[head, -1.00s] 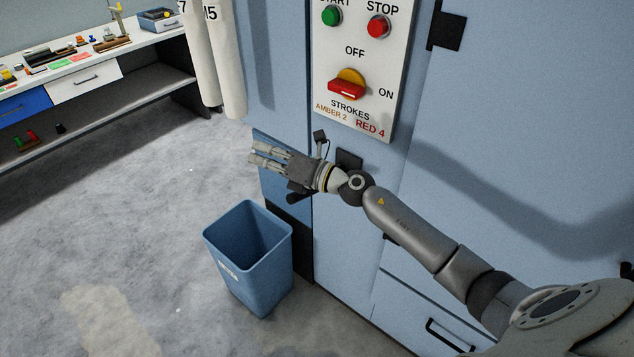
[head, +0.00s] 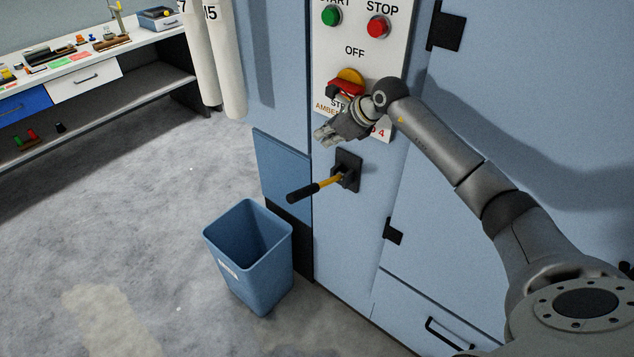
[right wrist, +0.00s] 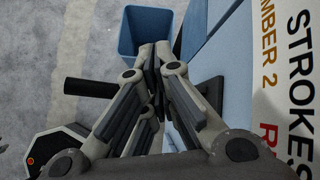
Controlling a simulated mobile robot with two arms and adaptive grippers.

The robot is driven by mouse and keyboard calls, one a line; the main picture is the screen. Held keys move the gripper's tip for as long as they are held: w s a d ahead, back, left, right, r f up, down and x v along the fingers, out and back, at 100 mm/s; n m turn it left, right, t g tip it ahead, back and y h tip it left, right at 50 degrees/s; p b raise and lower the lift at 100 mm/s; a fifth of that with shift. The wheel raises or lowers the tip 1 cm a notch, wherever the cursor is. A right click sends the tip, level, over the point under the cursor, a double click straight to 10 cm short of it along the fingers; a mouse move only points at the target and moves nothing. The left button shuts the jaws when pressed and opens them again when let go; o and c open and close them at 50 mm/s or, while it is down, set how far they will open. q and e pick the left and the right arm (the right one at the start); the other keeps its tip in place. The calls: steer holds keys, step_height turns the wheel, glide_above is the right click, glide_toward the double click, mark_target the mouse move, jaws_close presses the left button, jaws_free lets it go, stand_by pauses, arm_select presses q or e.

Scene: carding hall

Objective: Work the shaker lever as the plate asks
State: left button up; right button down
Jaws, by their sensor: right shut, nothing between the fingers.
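The shaker lever (head: 318,187) has a black grip and a yellow shaft. It sticks out to the lower left from a black mount (head: 346,171) on the blue machine front. Its black grip also shows in the right wrist view (right wrist: 90,88). The white plate (head: 395,40) above has a green START button, a red STOP button and a red switch on a yellow disc. Its STROKES lines are partly covered by my right arm; "MBER 2" reads in the right wrist view. My right gripper (head: 325,136) is shut and empty, above the lever and apart from it. My left gripper is out of view.
A blue bin (head: 262,275) stands on the floor below and left of the lever. White cylinders (head: 215,60) stand left of the machine. A workbench (head: 85,70) with small items is at the far left. The grey floor between is open.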

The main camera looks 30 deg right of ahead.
steer(key=b, duration=0.3)
glide_above(319, 181)
step_height(319, 181, down, 7)
steer(key=shift+w+f, duration=0.1)
steer(key=shift+f, duration=0.05)
steer(key=shift+a+f+b, duration=0.2)
steer(key=shift+f+b, duration=0.2)
steer(key=shift+f, duration=0.1)
stand_by(1.1)
steer(key=shift+a+f+b, duration=0.15)
steer(key=shift+f+b, duration=0.25)
